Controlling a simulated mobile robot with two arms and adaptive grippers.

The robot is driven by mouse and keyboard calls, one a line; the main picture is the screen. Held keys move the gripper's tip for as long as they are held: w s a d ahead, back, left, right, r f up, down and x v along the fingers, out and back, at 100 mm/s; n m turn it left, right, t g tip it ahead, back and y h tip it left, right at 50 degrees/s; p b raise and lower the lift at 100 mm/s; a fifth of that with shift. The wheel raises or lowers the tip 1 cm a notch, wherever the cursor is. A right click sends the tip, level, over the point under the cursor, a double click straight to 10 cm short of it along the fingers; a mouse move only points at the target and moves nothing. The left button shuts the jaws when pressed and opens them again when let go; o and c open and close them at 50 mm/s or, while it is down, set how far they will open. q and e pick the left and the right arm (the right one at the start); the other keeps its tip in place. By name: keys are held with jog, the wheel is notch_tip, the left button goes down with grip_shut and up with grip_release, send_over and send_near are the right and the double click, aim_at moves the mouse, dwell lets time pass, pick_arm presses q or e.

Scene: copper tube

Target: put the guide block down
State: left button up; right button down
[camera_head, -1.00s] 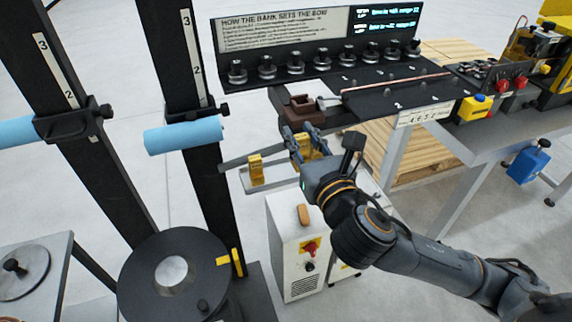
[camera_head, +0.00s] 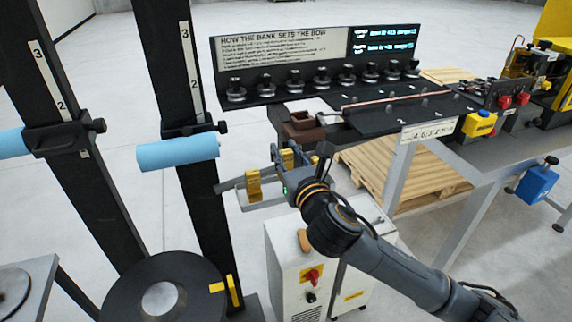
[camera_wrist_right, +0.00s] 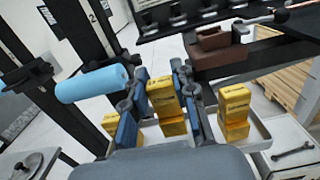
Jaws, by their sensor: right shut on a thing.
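My right gripper (camera_head: 289,163) is shut on a yellow guide block (camera_wrist_right: 163,96), which shows between its two blue-grey fingers in the right wrist view. Another yellow block face shows just below the held one; I cannot tell whether the two touch. The gripper is over a light metal tray (camera_head: 272,201). A yellow block stack (camera_head: 254,184) stands at the tray's left, and another stack (camera_wrist_right: 235,108) stands to the right of the fingers in the wrist view. The fingers partly hide the tray. My left gripper is not in view.
A brown block-shaped fixture (camera_head: 303,126) sits at the bench end just behind the gripper. A black post with a blue roll (camera_head: 178,153) stands to the left. A white cabinet (camera_head: 298,262) is below the tray. A copper tube (camera_head: 385,97) lies on the bench.

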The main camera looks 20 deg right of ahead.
aim_at(288, 168)
jog(key=shift+f, duration=1.55)
jog(key=shift+f, duration=0.15)
jog(key=c, duration=1.1)
grip_release()
